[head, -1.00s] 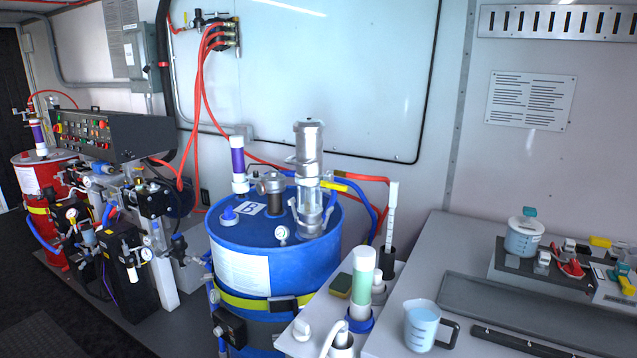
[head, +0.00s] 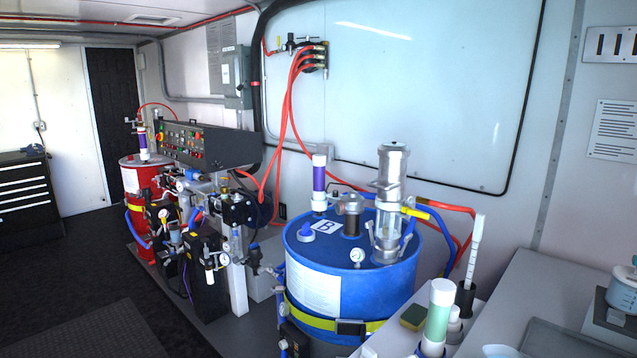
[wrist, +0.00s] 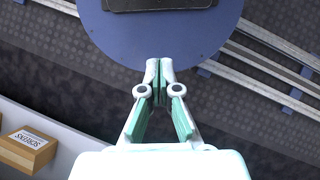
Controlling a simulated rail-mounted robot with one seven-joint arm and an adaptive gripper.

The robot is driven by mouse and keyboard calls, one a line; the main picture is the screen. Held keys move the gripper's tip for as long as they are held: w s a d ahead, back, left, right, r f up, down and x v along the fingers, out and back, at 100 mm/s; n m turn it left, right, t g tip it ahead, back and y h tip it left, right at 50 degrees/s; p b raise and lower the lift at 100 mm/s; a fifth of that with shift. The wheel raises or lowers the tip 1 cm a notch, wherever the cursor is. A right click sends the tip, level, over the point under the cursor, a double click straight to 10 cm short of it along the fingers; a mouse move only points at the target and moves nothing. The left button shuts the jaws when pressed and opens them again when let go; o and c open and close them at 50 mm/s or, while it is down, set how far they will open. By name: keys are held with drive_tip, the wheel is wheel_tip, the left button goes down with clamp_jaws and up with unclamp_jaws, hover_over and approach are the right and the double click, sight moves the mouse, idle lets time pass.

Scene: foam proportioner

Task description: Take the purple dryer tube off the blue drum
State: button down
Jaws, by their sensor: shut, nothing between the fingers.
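The purple dryer tube (head: 319,181) with white end caps stands upright on top of the blue drum (head: 312,284), at the left back of its lid. A second purple tube (head: 143,145) stands on the red drum farther left. My gripper (wrist: 159,66) shows in the wrist view with its fingertips together and nothing between them. Below it is a round blue surface (wrist: 200,45) with a dark plate. Neither the dryer tube nor the blue drum can be made out in the wrist view, and my gripper is not in the head view.
A silver pump (head: 390,200), a gauge (head: 357,254) and hoses crowd the lid around the tube. A bench with a green-and-white tube (head: 437,315) stands right of the drum. Dark floor (head: 70,260) lies open at left.

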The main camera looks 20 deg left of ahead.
drive_tip(key=c, duration=1.8)
unclamp_jaws()
drive_tip(key=shift+c, duration=0.2)
drive_tip(key=o, duration=1.7)
